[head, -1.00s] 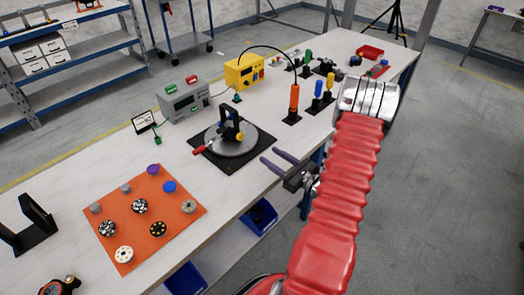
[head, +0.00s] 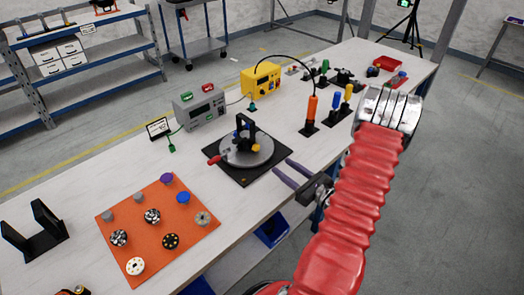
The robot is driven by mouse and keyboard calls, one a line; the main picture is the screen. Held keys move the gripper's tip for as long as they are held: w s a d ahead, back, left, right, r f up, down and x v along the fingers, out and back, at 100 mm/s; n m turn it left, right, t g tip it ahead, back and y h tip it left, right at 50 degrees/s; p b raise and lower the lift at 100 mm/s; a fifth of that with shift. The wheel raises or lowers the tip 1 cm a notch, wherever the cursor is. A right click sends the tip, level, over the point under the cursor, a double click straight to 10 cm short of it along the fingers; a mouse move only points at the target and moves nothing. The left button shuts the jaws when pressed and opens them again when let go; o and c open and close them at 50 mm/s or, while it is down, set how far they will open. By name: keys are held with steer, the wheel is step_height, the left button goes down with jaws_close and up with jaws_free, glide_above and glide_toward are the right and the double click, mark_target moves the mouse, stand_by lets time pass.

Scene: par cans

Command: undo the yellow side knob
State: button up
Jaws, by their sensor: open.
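The yellow side knob (head: 256,148) is a small yellow piece on the right side of a black bracket (head: 243,128). The bracket stands over a round grey disc (head: 259,157) on a black square base plate (head: 243,180) on the table. A red-handled part (head: 216,158) sticks out at the disc's left. My gripper (head: 282,171) has two purple fingers, open and empty, pointing left at the table's front edge. It is to the right of and nearer than the knob, apart from it. Whether the knob is screwed tight cannot be told.
An orange mat (head: 187,236) with several round parts lies to the left. A grey box (head: 200,106) and a yellow box (head: 262,77) stand behind the plate. An orange-handled tool (head: 311,108) stands upright to the right. A black stand (head: 36,232) is at far left.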

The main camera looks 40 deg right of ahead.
mark_target(257, 148)
steer(key=w, duration=1.3)
steer(key=shift+a, duration=0.15)
steer(key=shift+c, duration=0.3)
steer(key=c, duration=1)
steer(key=shift+n, duration=0.3)
steer(key=shift+a+n, duration=0.1)
steer(key=shift+n, duration=2)
steer(key=o, duration=1.1)
steer(key=shift+c, duration=0.2)
